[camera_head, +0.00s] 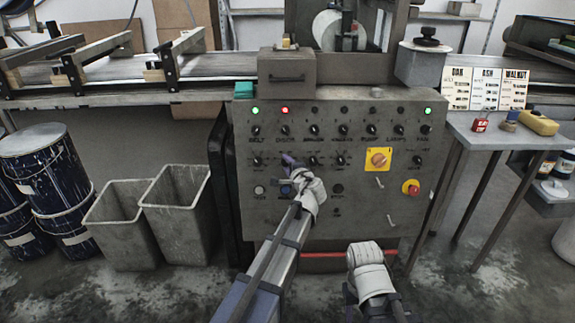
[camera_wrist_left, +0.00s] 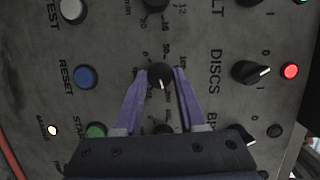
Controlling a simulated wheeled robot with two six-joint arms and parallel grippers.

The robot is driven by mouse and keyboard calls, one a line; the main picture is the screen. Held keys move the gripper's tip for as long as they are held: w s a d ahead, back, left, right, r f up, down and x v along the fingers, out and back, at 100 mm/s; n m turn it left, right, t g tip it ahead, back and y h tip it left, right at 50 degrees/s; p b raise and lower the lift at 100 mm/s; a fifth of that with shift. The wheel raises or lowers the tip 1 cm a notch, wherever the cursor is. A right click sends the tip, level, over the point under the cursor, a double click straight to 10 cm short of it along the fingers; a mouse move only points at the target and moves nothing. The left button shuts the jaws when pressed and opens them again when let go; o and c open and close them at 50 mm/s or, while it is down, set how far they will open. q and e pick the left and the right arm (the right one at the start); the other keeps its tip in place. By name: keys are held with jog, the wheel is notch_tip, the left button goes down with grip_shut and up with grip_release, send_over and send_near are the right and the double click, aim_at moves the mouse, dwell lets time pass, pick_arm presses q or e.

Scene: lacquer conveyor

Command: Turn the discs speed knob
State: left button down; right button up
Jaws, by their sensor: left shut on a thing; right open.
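The discs speed knob (camera_wrist_left: 160,75) is a black knob with a white pointer line, on the grey control panel (camera_head: 380,215). In the left wrist view it sits between the purple fingers of my left gripper (camera_wrist_left: 160,80), which is shut on it. In the head view my left gripper (camera_head: 290,163) covers the knob, below the DISCS switch (camera_head: 285,130). That switch also shows in the left wrist view (camera_wrist_left: 250,72), next to a lit red lamp (camera_wrist_left: 290,71). My right gripper (camera_head: 366,252) is open and empty, low in front of the panel; its fingertips are hard to make out.
Close around the held knob are a blue RESET button (camera_wrist_left: 87,77), a white TEST button (camera_wrist_left: 73,10) and other black knobs. A yellow-backed switch (camera_head: 378,160) and a red stop button (camera_head: 411,187) are further right. Grey bins (camera_head: 180,215) stand at left.

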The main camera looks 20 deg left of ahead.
pick_arm(q)
jog(key=shift+c, duration=2.4)
grip_release()
jog(key=p+v, duration=0.2)
jog(key=v, duration=0.5)
jog(key=shift+s+d, duration=0.2)
jog(key=shift+s, duration=0.15)
